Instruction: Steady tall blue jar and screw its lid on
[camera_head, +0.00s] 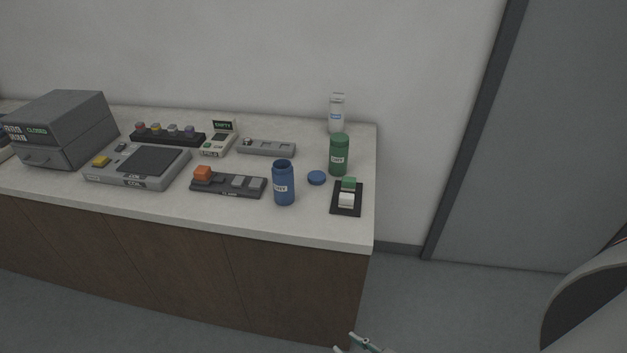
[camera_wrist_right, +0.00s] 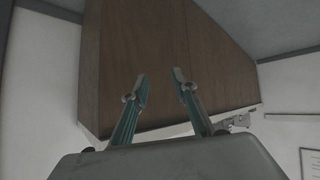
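The tall blue jar (camera_head: 283,184) stands upright near the front edge of the counter, its top open and a white label on its front. Its round blue lid (camera_head: 317,177) lies flat on the counter just right of the jar, apart from it. My right gripper (camera_head: 352,345) shows at the bottom edge of the head view, low in front of the counter and away from the jar. In the right wrist view the right gripper (camera_wrist_right: 160,84) has its two fingers spread with nothing between them, facing the brown cabinet front (camera_wrist_right: 160,50). My left gripper is not in view.
A green jar (camera_head: 339,156) and a white bottle (camera_head: 337,115) stand behind the lid. A black tray with green and white blocks (camera_head: 346,211) lies right of it. A dark rack with an orange block (camera_head: 228,186) sits left of the blue jar. A grey press box (camera_head: 62,130) stands far left.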

